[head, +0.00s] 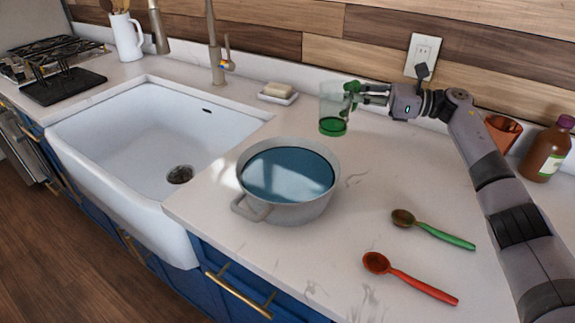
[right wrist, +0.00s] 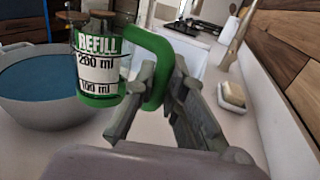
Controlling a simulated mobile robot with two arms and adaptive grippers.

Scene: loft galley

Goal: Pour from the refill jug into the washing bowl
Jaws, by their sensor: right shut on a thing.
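The refill jug (head: 331,100) is a clear vessel with green in its lower part and a green handle. It stands upright behind and to the right of the washing bowl, apart from it; I cannot tell whether its base touches the counter. In the right wrist view the jug (right wrist: 98,72) shows a REFILL label with ml marks. My right gripper (head: 362,94) is shut on the handle, which also shows in the wrist view (right wrist: 157,62). The washing bowl (head: 288,208) is a grey pot holding blue water, at the counter's middle. My left gripper is out of view.
A white sink (head: 120,190) with a tap (head: 215,50) lies left of the bowl. Soap sits on a dish (head: 278,97) behind it. A green spoon (head: 435,230) and a red spoon (head: 410,283) lie at front right. A brown bottle (head: 548,152) stands at far right.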

